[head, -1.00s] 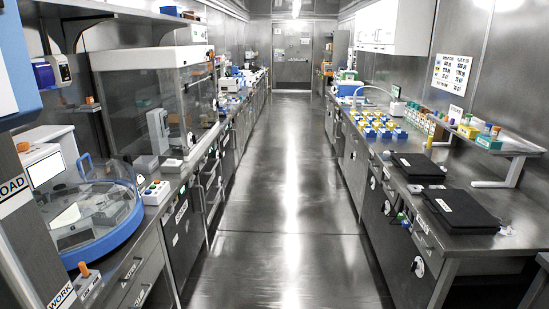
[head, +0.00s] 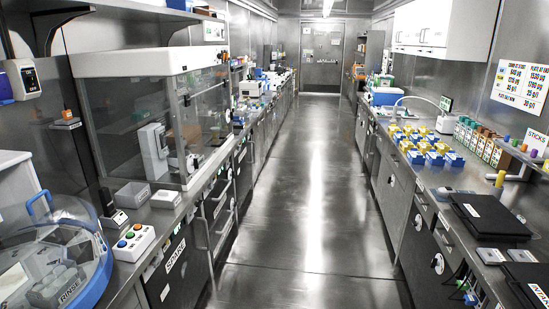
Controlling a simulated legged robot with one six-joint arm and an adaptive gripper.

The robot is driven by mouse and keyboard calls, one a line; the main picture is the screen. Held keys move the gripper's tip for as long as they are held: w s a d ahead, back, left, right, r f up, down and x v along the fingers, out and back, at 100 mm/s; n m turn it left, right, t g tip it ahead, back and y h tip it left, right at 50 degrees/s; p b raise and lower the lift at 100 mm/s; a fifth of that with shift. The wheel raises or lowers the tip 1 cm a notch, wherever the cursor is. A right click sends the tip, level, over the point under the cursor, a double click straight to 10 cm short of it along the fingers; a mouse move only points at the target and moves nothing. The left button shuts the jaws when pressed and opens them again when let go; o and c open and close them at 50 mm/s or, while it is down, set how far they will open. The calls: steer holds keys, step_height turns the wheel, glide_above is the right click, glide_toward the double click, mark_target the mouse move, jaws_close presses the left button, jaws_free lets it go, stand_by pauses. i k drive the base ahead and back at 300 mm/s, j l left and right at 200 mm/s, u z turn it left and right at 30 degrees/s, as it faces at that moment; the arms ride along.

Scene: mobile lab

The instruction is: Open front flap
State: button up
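A clear-walled cabinet with a white top (head: 130,60) stands on the left bench. Its clear front pane (head: 207,110) faces the aisle and appears to hang down over the front. A white and grey instrument (head: 153,150) shows inside. Which part the task calls the front flap is not marked. Nearer, a round machine with a blue rim (head: 92,292) has a clear lid with a blue handle (head: 38,203); the lid looks down. It is cut off at the left edge. My gripper is not in view.
The aisle floor (head: 285,200) is clear up to the far door (head: 322,55). A button box (head: 134,242) and small grey trays (head: 132,194) lie before the cabinet. The right bench holds black flat cases (head: 488,215) and blue-yellow blocks (head: 425,145).

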mark_target(224, 132)
steer(key=i+l+u, duration=0.1)
steer(key=i+u, duration=0.3)
steer(key=i, duration=1.1)
steer(key=i+z, duration=0.15)
steer(key=i, duration=0.6)
steer(key=i+j+z, duration=0.15)
steer(key=i, duration=0.55)
steer(key=i+j+u, duration=0.45)
steer(key=i+j, duration=0.15)
steer(key=i, duration=0.25)
